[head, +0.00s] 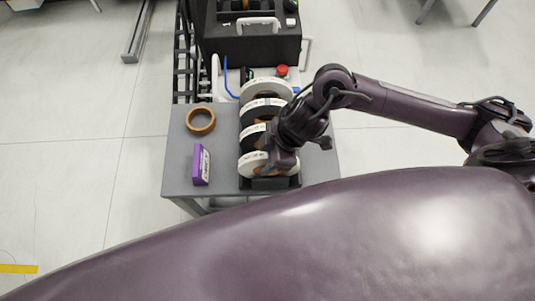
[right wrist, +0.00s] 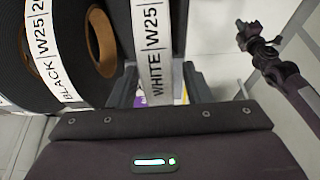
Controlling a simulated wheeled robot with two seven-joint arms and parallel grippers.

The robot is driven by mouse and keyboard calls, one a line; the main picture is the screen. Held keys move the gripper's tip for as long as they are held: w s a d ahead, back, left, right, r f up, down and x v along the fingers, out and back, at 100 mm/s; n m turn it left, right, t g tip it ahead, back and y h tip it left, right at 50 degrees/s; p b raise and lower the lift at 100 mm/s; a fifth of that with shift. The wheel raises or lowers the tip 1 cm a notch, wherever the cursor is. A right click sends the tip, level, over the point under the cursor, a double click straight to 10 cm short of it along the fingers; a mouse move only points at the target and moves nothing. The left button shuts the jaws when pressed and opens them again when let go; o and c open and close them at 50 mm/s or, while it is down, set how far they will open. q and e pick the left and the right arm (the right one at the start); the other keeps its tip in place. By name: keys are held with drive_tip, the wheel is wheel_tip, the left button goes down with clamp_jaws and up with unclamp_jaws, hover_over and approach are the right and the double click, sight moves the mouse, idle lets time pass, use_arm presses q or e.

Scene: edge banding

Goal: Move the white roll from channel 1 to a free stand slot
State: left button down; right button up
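A row of tape rolls stands on a dark stand (head: 262,183) on the grey table, white and black mixed. The front white roll (head: 252,165) is partly hidden by my right gripper (head: 282,160). A white roll (head: 266,87) is at the far end, with black rolls (head: 250,113) between. In the right wrist view, the roll labelled WHITE W25 (right wrist: 152,45) is between the fingers of my right gripper (right wrist: 160,90), with narrow gaps showing on both sides. A black roll (right wrist: 60,60) is beside it on the left. My left gripper is not in view.
A brown tape ring (head: 200,120) and a purple box (head: 201,165) are on the table (head: 222,178) left of the stand. A dark machine (head: 250,40) with a red button (head: 282,70) is behind. The table strip right of the stand is clear.

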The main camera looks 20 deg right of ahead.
drive_tip(key=shift+r, duration=0.4)
drive_tip(key=v, duration=1.2)
drive_tip(key=shift+s+f, duration=0.1)
drive_tip(key=shift+f, duration=0.05)
